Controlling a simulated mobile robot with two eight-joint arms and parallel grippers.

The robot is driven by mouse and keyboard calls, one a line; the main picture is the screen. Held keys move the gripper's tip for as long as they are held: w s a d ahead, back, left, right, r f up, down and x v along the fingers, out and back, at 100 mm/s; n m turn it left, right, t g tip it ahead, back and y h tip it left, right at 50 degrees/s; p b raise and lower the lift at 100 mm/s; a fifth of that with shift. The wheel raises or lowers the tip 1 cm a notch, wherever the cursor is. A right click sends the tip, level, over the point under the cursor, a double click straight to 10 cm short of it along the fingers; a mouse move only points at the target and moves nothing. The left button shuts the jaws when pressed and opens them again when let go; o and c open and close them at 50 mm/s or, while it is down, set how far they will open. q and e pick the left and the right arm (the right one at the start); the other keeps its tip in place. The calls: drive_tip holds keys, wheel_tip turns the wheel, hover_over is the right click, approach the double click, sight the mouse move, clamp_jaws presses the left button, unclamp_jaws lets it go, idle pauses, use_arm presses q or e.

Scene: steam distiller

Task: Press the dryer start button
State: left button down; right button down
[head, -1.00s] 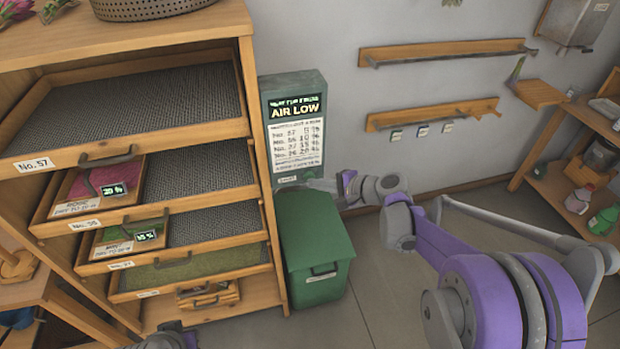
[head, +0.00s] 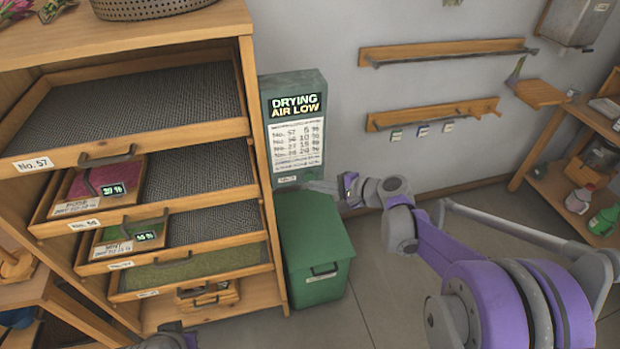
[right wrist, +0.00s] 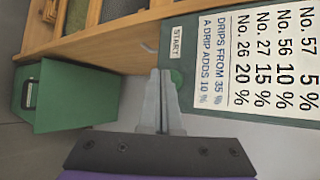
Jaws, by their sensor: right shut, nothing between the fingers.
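The dryer panel (head: 297,135) is a green-grey board beside the drawer rack, with a lit display (head: 296,105) reading "DRYING AIR LOW". In the right wrist view a round green button (right wrist: 177,77) sits beside the "START" label (right wrist: 177,42) on the panel's edge. My right gripper (head: 316,186) is at the panel's lower edge. In the right wrist view its closed, empty fingers (right wrist: 160,75) reach the button and partly cover it. I cannot tell whether they press on it. Only a piece of my left arm shows at the head view's bottom edge; its fingers are not visible.
A green lidded bin (head: 315,250) stands just below the panel. The wooden rack (head: 262,180) with several mesh drawers is close on the left. Wall rails (head: 440,52) hang to the right, with a shelf unit (head: 560,180) farther right. The floor between is clear.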

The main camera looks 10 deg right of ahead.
drive_tip(key=shift+s, duration=0.3)
drive_tip(key=s, duration=0.5)
drive_tip(key=shift+d, duration=0.1)
idle(0.6)
drive_tip(key=s+d+f+n+g+h, duration=0.1)
drive_tip(key=s+n+h, duration=0.3)
drive_tip(key=s, duration=0.8)
drive_tip(key=s+f+n+g+h, duration=0.3)
drive_tip(key=s+f+n+h, duration=0.1)
drive_tip(key=s+n, duration=0.5)
drive_tip(key=s, duration=0.2)
drive_tip(key=shift+s+d+f+h, duration=0.25)
drive_tip(key=shift+s+d+h, duration=0.05)
drive_tip(key=shift+s+d, duration=0.1)
